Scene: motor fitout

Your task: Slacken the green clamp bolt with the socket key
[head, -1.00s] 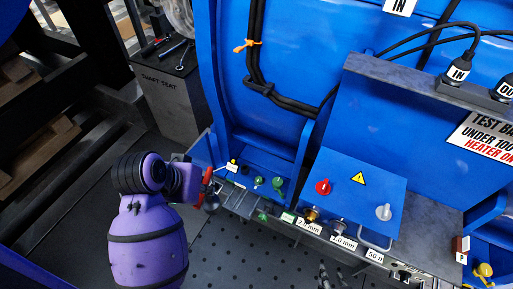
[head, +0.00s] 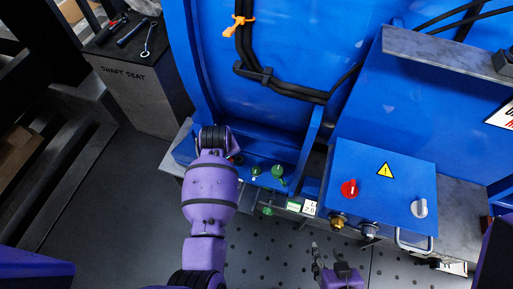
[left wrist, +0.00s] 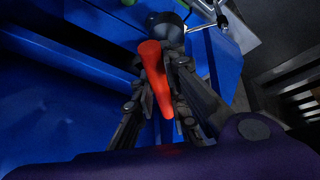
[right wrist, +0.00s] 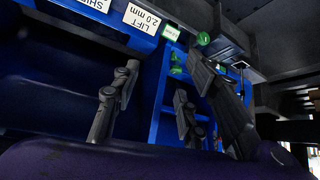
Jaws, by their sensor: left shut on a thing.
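The red handle of what looks like the socket key (left wrist: 157,75) is between the fingers of my left gripper (left wrist: 162,65), which is shut on it. A dark round part shows at the handle's far end. In the head view my left arm covers the left gripper and most of the key. Several green parts sit on the blue fixture, including two green knobs or bolts (head: 278,172) just right of my left arm. I cannot tell which is the clamp bolt, or whether the key touches it. My right gripper (head: 316,252) is low in the head view, fingers apart and empty.
A blue box with a red knob (head: 349,188) and a grey knob (head: 419,208) stands right of the green parts. Brass and steel fittings (head: 338,221) project below it. A grey shaft seat stand (head: 140,90) with tools is at upper left. Perforated floor lies below.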

